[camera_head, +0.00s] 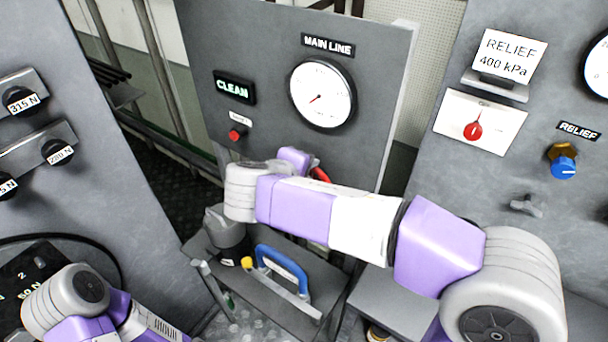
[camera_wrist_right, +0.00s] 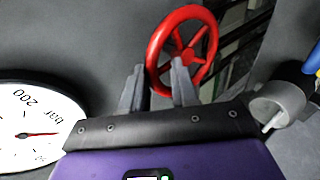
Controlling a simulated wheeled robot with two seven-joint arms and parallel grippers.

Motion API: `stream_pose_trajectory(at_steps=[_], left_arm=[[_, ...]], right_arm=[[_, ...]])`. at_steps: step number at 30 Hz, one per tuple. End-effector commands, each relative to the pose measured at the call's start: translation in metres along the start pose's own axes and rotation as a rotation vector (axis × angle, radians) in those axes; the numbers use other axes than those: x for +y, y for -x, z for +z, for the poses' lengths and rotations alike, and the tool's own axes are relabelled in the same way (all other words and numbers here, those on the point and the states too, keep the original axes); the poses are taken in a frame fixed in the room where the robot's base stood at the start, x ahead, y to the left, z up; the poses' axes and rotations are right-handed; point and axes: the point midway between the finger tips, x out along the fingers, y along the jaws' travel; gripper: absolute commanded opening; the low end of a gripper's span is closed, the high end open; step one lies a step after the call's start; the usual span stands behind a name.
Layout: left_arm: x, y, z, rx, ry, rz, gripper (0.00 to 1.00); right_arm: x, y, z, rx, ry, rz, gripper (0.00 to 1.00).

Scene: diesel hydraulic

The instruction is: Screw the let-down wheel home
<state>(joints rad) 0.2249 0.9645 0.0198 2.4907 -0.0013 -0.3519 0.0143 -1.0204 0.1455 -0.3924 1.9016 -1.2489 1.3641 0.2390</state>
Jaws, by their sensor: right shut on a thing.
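The red let-down wheel (camera_wrist_right: 188,53) shows spoked and tilted in the right wrist view, standing out from a grey panel. In the head view only a small red arc of it (camera_head: 322,174) shows behind my right arm, below the main line gauge. My right gripper (camera_wrist_right: 157,78) is shut on the wheel, its two grey fingers at the wheel's near rim. In the head view my forearm and wrist hide its fingers. My left arm is at the lower left of the head view, but its gripper is not visible. The wheel's stem and seating are hidden.
The main line gauge (camera_head: 323,93) and a small red button (camera_head: 237,132) are on the middle panel. A blue-handled item (camera_head: 282,269) and a grey cylinder (camera_head: 226,231) stand below my right wrist. The right panel carries a blue relief knob (camera_head: 564,167).

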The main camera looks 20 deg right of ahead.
Motion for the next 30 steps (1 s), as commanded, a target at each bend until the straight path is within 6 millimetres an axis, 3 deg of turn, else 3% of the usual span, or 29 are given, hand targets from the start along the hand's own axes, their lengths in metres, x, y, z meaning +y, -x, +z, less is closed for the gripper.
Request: stream_pose_trajectory(at_steps=[14, 15, 19, 30], left_arm=[[-0.0007, -0.002, -0.0002, 0.0, 0.0, 0.0, 0.59], [-0.0007, -0.002, -0.0002, 0.0, 0.0, 0.0, 0.59], [-0.0007, -0.002, -0.0002, 0.0, 0.0, 0.0, 0.59], [-0.0002, -0.0006, -0.0001, 0.0, 0.0, 0.0, 0.59]], right_arm=[[-0.0019, -0.0015, 0.0019, 0.001, -0.012, -0.004, 0.0], [-0.002, -0.0016, 0.002, 0.0, -0.012, -0.005, 0.35], [-0.0015, -0.0012, 0.0016, 0.002, -0.012, -0.003, 0.54], [-0.0003, 0.0072, 0.0003, 0.007, -0.011, -0.002, 0.54]])
